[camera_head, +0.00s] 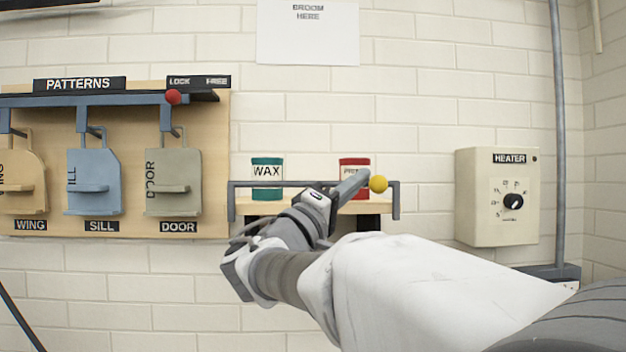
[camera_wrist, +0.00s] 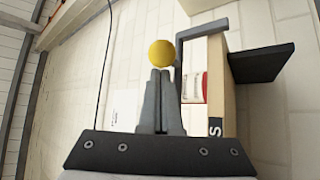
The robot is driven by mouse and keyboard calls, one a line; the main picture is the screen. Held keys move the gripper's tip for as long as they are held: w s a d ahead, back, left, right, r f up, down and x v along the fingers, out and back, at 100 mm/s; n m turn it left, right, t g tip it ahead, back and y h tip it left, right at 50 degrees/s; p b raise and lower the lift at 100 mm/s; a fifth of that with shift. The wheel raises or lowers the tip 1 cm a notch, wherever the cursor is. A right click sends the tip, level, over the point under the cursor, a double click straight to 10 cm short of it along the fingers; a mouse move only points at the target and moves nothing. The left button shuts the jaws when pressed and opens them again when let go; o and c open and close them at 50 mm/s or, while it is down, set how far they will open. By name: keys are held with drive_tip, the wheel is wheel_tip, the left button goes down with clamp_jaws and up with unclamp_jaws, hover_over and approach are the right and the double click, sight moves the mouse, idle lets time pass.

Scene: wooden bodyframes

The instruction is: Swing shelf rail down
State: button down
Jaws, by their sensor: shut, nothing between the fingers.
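The shelf rail (camera_head: 290,184) is a dark grey bar along the front of a small wooden shelf (camera_head: 262,208). It stands raised in front of the cans, with bent ends at both sides. A yellow ball knob (camera_head: 378,183) sits near its right end; the knob also shows in the wrist view (camera_wrist: 162,53). My gripper (camera_head: 362,178) is shut and empty, its tips just left of the knob in the head view. In the wrist view the closed fingers (camera_wrist: 160,76) point at the knob, close below it; I cannot tell whether they touch.
A green WAX can (camera_head: 267,180) and a red can (camera_head: 354,163) stand on the shelf behind the rail. A pattern board (camera_head: 215,140) with a red-knobbed bar (camera_head: 173,97) hangs left. A heater box (camera_head: 496,225) is at right. The wall between shelf and heater is clear.

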drive_tip(key=shift+s+f+m+b, duration=0.1)
drive_tip(key=shift+f+m+b, duration=0.2)
drive_tip(key=shift+b, duration=0.45)
